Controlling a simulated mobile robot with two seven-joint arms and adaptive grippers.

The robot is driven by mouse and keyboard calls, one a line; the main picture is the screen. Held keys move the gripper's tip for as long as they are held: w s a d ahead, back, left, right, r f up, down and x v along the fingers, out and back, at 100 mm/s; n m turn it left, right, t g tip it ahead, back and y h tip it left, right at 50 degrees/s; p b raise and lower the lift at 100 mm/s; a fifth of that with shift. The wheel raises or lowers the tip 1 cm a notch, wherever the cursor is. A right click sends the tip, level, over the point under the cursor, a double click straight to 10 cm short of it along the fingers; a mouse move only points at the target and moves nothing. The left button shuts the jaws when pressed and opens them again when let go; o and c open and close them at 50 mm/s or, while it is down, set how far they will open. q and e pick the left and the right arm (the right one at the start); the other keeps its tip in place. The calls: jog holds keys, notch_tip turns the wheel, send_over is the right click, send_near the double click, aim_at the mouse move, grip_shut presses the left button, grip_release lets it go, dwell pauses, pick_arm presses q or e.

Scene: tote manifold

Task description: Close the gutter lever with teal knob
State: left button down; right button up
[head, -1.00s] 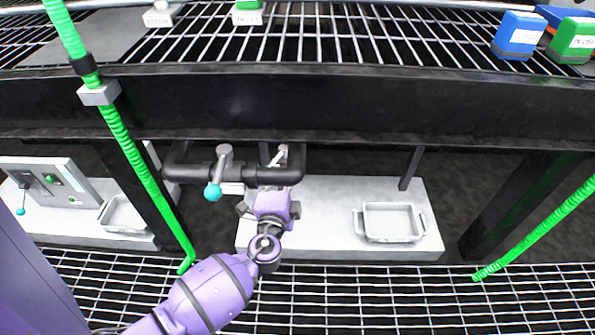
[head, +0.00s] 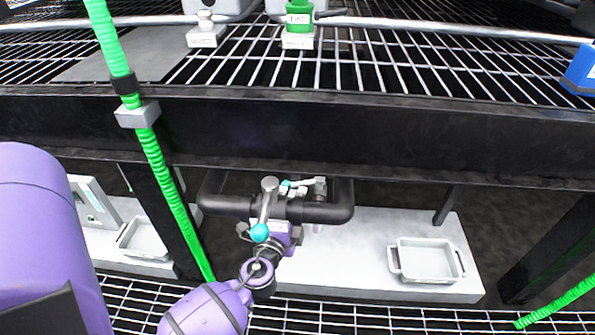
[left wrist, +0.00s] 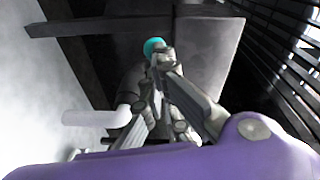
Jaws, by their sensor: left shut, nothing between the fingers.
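A grey lever with a teal knob (head: 260,233) hangs down from the front of a black pipe (head: 325,212) under the shelf. Behind the pipe, a second, smaller patch of teal (head: 286,187) shows beside a light grey handle (head: 305,184). My left gripper's purple housing (head: 283,234) is just right of the hanging knob in the picture. Its fingertips are largely hidden in the head view. In the left wrist view, the left gripper (left wrist: 160,62) is shut and empty, with a teal knob (left wrist: 153,46) right at its tips; contact cannot be told. My right gripper is not in view.
A dark beam (head: 400,135) crosses above the pipe. A green hose (head: 165,175) runs down on the left. A white tray (head: 428,260) sits on the pale board at right.

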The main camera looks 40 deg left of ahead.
pick_arm(q)
jog(key=shift+w+a+b, duration=0.15)
jog(key=shift+w+a, duration=0.05)
jog(key=shift+a, duration=0.35)
jog(key=shift+w+a+b, duration=0.15)
jog(key=shift+w+a, duration=0.05)
jog(key=shift+a, duration=0.35)
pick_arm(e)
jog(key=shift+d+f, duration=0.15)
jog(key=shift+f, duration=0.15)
pick_arm(q)
jog(key=shift+a, duration=0.1)
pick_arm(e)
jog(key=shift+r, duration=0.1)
